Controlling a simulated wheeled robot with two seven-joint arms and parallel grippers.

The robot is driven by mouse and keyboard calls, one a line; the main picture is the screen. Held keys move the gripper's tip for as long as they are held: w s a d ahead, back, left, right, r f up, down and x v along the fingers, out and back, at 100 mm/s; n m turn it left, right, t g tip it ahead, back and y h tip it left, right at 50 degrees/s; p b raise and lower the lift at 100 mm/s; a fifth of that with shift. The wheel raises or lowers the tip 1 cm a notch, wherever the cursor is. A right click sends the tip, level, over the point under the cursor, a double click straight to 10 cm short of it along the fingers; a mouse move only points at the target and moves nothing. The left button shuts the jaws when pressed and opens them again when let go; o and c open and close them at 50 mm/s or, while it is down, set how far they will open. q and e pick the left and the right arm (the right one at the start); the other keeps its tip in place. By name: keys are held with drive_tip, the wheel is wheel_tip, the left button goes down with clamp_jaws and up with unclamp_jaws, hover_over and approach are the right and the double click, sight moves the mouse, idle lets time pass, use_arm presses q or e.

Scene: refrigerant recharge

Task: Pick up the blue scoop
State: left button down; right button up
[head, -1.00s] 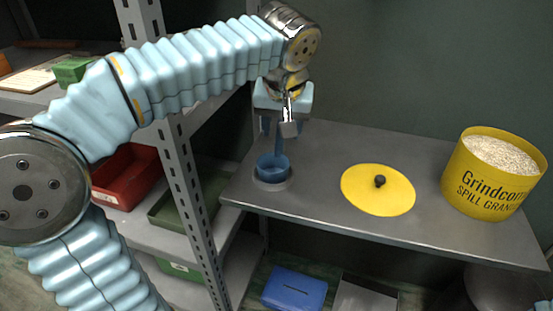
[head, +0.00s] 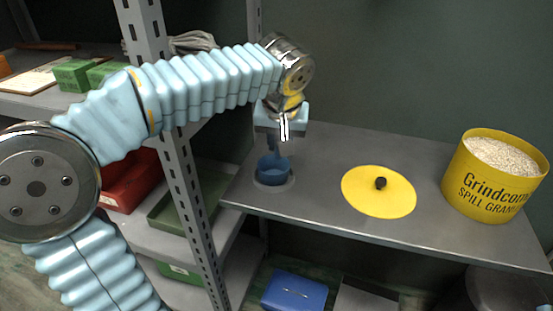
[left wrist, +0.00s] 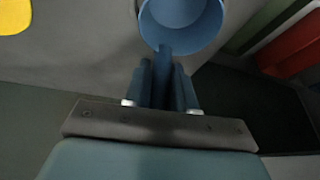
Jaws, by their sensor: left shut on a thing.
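The blue scoop (head: 273,169) stands with its cup in a grey round holder (head: 272,185) on the grey bench, its handle pointing up. My left gripper (head: 278,141) is above it with the fingers shut on the handle. In the left wrist view the scoop's round cup (left wrist: 182,22) shows at the top, and the handle runs down between the two fingers of my left gripper (left wrist: 160,85). Whether the cup is clear of the holder's bottom cannot be told. My right gripper is not in view.
A yellow disc lid with a black knob (head: 378,190) lies on the bench (head: 330,150) right of the holder. A yellow tub of granules (head: 495,175) stands at the right. A metal shelf post (head: 190,180) rises close left of the bench, by red and green bins.

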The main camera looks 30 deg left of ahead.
use_arm(q)
drive_tip(key=shift+r, duration=0.1)
wheel_tip(320, 180, up, 10)
drive_tip(key=shift+f+p, duration=0.1)
drive_tip(key=shift+p, duration=0.85)
drive_tip(key=c, duration=1.5)
unclamp_jaws()
drive_tip(key=c, duration=0.4)
drive_tip(key=shift+o, duration=0.2)
